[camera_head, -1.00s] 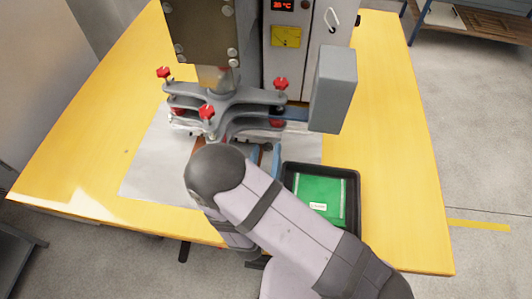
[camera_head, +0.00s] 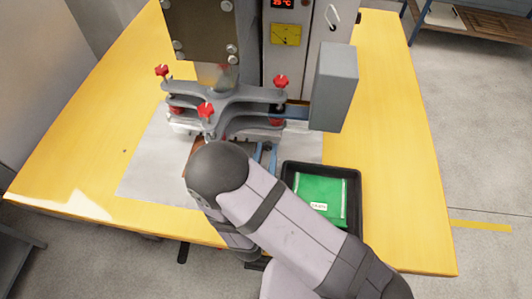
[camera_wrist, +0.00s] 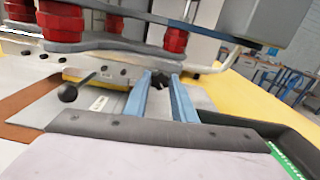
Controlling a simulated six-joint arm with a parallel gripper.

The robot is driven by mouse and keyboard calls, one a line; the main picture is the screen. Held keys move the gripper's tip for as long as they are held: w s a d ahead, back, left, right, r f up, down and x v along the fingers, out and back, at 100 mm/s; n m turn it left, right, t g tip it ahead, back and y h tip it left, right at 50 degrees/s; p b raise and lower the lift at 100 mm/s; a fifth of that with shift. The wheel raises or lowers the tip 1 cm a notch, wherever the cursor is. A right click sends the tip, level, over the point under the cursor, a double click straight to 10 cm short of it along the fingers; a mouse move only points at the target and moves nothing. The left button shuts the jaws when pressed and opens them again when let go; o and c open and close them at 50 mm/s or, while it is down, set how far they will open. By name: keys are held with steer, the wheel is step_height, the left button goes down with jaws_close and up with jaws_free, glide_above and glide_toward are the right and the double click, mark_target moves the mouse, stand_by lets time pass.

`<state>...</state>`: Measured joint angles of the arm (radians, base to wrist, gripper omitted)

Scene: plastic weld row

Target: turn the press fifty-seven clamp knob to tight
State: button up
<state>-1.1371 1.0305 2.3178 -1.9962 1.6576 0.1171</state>
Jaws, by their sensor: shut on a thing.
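A small black knob (camera_wrist: 158,78) sits low on the press front in the wrist view. My gripper (camera_wrist: 160,84) has its two blue fingers closed about it, one on each side. Its pointer or marking cannot be made out, and no press number is readable. In the head view, my gripper (camera_head: 266,150) reaches under the grey press arms, and my arm hides the knob. The press (camera_head: 232,98) has grey spider arms with red knobs (camera_head: 206,110). A black ball-ended lever (camera_wrist: 68,93) stands left of my fingers, apart from them.
A black tray (camera_head: 356,205) holding a green packet (camera_head: 318,194) stands right of my gripper. A grey box (camera_head: 334,88) juts out at the press's right. Red posts (camera_wrist: 166,40) hang close above my fingers. The yellow table (camera_head: 405,190) is clear at right.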

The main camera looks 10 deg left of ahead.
steer(key=o, duration=1.1)
steer(key=shift+c, duration=0.2)
steer(key=shift+s+b, duration=0.7)
steer(key=shift+s, duration=3)
